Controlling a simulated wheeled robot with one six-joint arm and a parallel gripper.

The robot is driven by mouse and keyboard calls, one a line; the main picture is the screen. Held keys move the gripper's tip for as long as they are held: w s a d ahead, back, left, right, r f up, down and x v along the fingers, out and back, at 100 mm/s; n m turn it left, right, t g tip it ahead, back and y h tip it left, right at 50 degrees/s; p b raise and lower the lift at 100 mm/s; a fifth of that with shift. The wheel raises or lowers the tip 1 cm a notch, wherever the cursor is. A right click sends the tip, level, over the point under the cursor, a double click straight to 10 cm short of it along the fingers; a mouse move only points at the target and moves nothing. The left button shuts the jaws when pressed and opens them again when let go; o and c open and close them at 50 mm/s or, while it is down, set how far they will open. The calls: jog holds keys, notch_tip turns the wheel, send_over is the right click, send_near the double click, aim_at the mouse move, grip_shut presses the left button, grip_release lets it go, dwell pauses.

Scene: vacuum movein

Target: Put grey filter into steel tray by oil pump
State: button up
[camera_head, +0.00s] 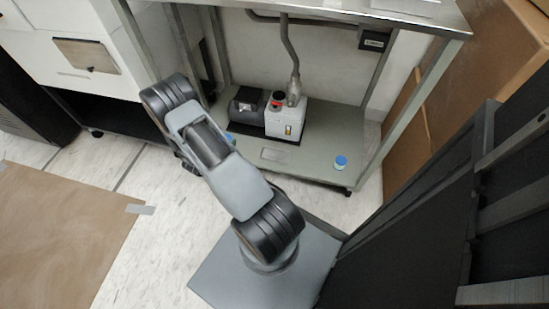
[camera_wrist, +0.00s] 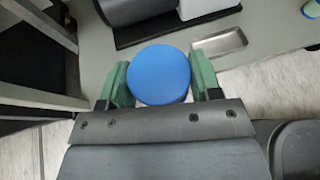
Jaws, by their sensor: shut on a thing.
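My gripper (camera_wrist: 160,78) has its green fingers shut on a round blue-topped piece (camera_wrist: 158,74), seen from above in the wrist view. Its sides are mostly hidden, so I cannot tell whether it is the grey filter. The small steel tray (camera_wrist: 219,42) lies on the shelf just beyond and right of the held piece, and looks empty. It also shows in the head view (camera_head: 273,155), in front of the oil pump (camera_head: 285,117). In the head view my arm hides most of the gripper.
Another blue-topped piece (camera_head: 341,162) stands on the shelf (camera_head: 312,155), right of the tray. The pump's dark base lies behind the tray. Table legs flank the shelf, and the worktop (camera_head: 350,12) is above it. The shelf between tray and second piece is clear.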

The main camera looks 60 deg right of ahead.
jog(key=s+d+f+m+g, duration=0.5)
jog(key=s+f, duration=0.2)
jog(key=s, duration=0.1)
jog(key=b, duration=0.7)
send_over(275, 156)
jog(key=f, duration=0.8)
jog(key=shift+a+f, duration=0.4)
jog(key=shift+d+f+b, duration=0.2)
jog(key=shift+f+b, duration=0.15)
jog(key=shift+s+d+f+b, duration=0.15)
jog(key=shift+f+b, duration=0.6)
jog(key=shift+f, duration=0.85)
jog(key=shift+f, duration=0.15)
jog(key=o, duration=0.9)
jog(key=shift+o, duration=0.2)
